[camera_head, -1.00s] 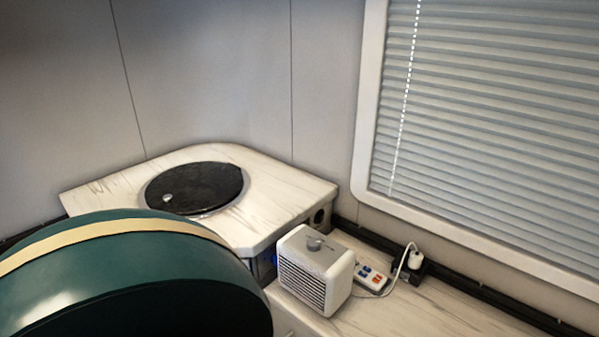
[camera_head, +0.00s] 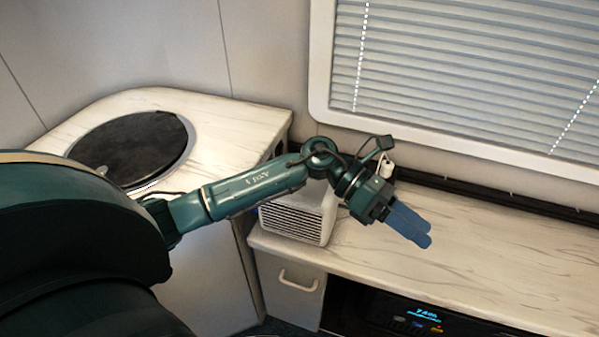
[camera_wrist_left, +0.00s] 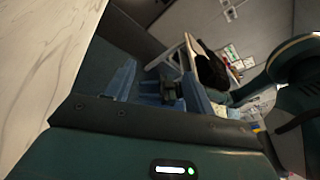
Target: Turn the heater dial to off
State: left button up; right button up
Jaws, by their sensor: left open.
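The heater (camera_head: 292,222) is a small white box with a slatted grille, standing on the left end of the long counter. My left forearm crosses in front of its top, so its dial is hidden. My left gripper (camera_head: 424,236) has blue fingers and is to the right of the heater, above the counter, pointing right and down. It is open and touches nothing that I can see. Its spread fingers also show in the left wrist view (camera_wrist_left: 160,85), with nothing clear between them. My right gripper is not in view.
A white plug (camera_head: 386,169) is at the wall behind my left wrist. A corner counter (camera_head: 235,115) with a round dark lid (camera_head: 135,148) is at the left. A drawer handle (camera_head: 298,281) and a lit display panel (camera_head: 410,318) lie below the long counter (camera_head: 500,250), whose right part is clear.

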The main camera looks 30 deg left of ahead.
pick_arm(q)
jog(key=w+a+r+m+t+y, duration=0.1)
jog(key=w+a+r+m+y, duration=0.2)
jog(key=a+y, duration=0.8)
jog(key=w+a+r+m+y, duration=0.1)
jog(key=w+a+m+y, duration=0.25)
jog(key=a, duration=1.25)
jog(key=shift+n+y, duration=0.45)
jog(key=shift+n, duration=0.1)
jog(key=f, duration=0.4)
jog(key=f+p, duration=0.1)
jog(key=f, duration=0.7)
jog(key=shift+w+a+f+p, duration=0.15)
jog(key=shift+w+f+p, duration=0.15)
jog(key=shift+w, duration=0.1)
jog(key=shift+r, duration=0.1)
jog(key=shift+c, duration=0.3)
jog(key=c, duration=0.9)
